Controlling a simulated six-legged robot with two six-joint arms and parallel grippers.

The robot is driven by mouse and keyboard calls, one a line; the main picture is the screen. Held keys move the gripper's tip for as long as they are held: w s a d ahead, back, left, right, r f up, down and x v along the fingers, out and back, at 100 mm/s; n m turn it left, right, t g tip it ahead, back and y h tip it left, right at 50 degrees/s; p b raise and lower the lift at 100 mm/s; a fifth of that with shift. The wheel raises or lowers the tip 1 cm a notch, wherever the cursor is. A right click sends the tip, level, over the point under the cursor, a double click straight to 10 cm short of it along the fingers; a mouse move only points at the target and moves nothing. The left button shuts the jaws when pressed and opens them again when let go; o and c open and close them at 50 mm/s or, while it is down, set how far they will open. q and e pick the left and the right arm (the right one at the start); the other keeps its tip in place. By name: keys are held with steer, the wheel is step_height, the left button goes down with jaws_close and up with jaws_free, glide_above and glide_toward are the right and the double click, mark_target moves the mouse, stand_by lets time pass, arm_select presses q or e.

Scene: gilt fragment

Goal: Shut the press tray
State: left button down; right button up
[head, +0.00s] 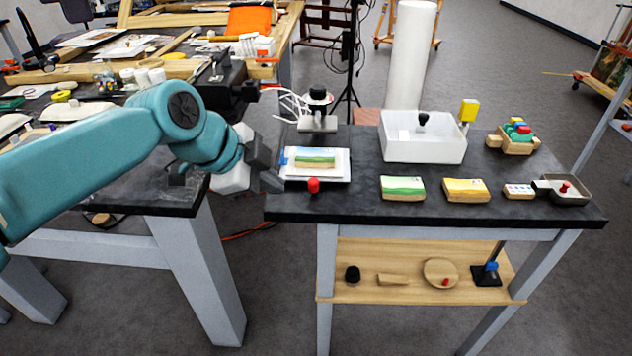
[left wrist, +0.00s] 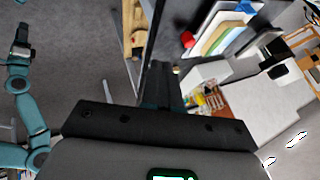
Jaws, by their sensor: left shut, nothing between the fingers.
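The press tray (head: 333,176) is a white slab on the dark bench, with a red knob (head: 313,186) at its front edge. A small painted panel (head: 316,161) lies on it. The tray sticks out in front of the press (head: 318,122), which has a black knob on top. My left gripper (head: 271,182) is shut and empty, beside the tray's left side at the bench edge. In the left wrist view its fingers (left wrist: 160,87) are together, apart from the red knob (left wrist: 187,39). A teal arm with a dark end (left wrist: 22,42), apparently my right one, is too small to read.
A white open box (head: 423,150), two painted blocks (head: 403,188) (head: 466,190) and a small dark pan (head: 568,198) stand to the right. A wooden shelf (head: 420,262) is below. A cluttered table (head: 160,185) is at left, with a gap between it and the bench.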

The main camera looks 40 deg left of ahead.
arm_select(q)
steer(key=x, duration=0.4)
steer(key=b+x, duration=0.1)
steer(key=x, duration=0.4)
steer(key=shift+s+f, duration=0.15)
steer(key=shift+f, duration=0.25)
steer(key=w, duration=0.1)
steer(key=w+a, duration=0.1)
steer(key=w, duration=0.1)
steer(key=shift+w+a, duration=0.25)
steer(key=shift+w, duration=0.25)
